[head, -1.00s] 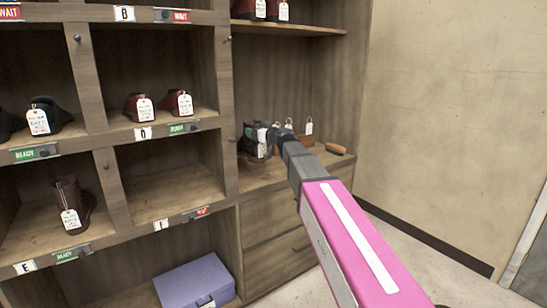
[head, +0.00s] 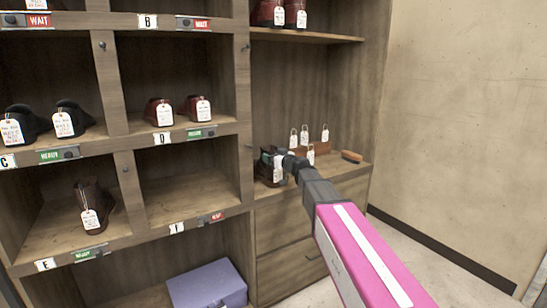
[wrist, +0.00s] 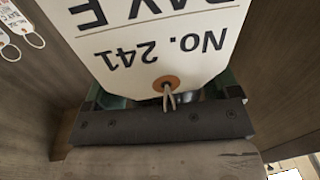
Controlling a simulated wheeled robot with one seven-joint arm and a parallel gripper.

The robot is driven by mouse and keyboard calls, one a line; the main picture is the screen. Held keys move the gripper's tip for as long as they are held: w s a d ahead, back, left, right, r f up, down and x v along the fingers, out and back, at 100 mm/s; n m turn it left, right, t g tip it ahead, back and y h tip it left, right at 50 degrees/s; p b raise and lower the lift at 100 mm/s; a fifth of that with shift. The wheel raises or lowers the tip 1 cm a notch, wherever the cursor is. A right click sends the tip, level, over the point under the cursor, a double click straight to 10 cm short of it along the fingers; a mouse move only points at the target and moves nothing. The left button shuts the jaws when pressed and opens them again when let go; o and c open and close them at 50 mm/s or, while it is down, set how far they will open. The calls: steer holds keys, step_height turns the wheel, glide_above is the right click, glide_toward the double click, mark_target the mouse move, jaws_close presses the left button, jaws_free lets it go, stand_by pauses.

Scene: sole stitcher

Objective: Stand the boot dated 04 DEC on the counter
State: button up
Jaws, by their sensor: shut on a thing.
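My gripper (head: 280,158) is shut on a dark boot (head: 268,169) at the left end of the wooden counter (head: 335,172). A white tag (head: 278,168) hangs at the boot. The boot looks roughly upright and low over the counter. I cannot tell whether its sole touches. The tag and the dark gripper bar hide most of the boot in the wrist view.
Several white tags on a brown rack (head: 322,149) stand behind my gripper. A brush (head: 351,156) lies at the counter's right. Bay F (head: 190,185) is empty. Bay E holds a brown boot (head: 94,205); other bays hold tagged pairs. A purple box (head: 207,287) sits low.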

steer(key=o, duration=1.6)
steer(key=shift+s, duration=0.1)
steer(key=v, duration=1.2)
steer(key=s+d+f+m+g+h, duration=0.2)
steer(key=s+f+g, duration=0.3)
steer(key=f, duration=0.6)
steer(key=s+d+f+m+g+h, duration=0.1)
steer(key=s+d+f+g+h, duration=0.2)
steer(key=s+f, duration=0.6)
steer(key=s+d+f+m+g+h, duration=0.1)
steer(key=s+d+f+m+h, duration=0.1)
steer(key=s+d+f, duration=0.1)
steer(key=s+d+f+m+g+h, duration=0.2)
steer(key=s+d+f, duration=0.2)
steer(key=d+f, duration=0.1)
steer(key=s+d+f+m+g+h, duration=0.2)
steer(key=s+d+f+h, duration=0.1)
steer(key=s+d+f, duration=0.1)
steer(key=shift+s+f, duration=0.1)
steer(key=shift+f, duration=0.55)
